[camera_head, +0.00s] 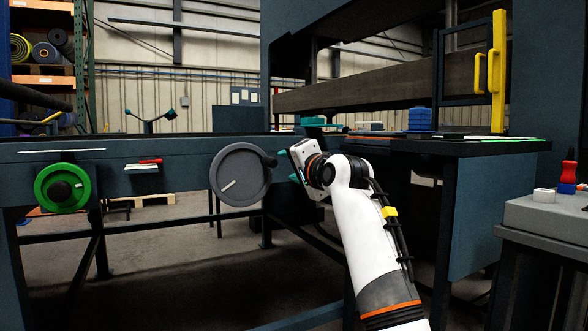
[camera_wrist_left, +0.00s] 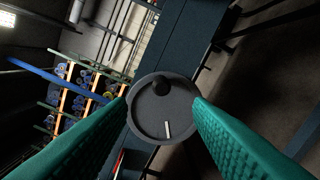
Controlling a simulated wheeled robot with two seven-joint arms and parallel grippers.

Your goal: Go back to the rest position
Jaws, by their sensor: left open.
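My left gripper (camera_head: 291,167) is at the middle of the head view, just right of the grey handwheel (camera_head: 240,180) on the press frame. In the left wrist view its two teal fingers (camera_wrist_left: 163,110) are spread wide with nothing held between them. The grey handwheel (camera_wrist_left: 152,122) shows beyond and between the fingers, with its dark knob (camera_wrist_left: 162,86) and a pale mark on its face. The fingers appear apart from the wheel. In the head view the fingers are mostly hidden by the wrist. My right gripper is not in view.
The press table (camera_head: 450,148) is above and right of my wrist, with a yellow handle (camera_head: 498,75) behind. A grey control box (camera_head: 550,215) is at right.

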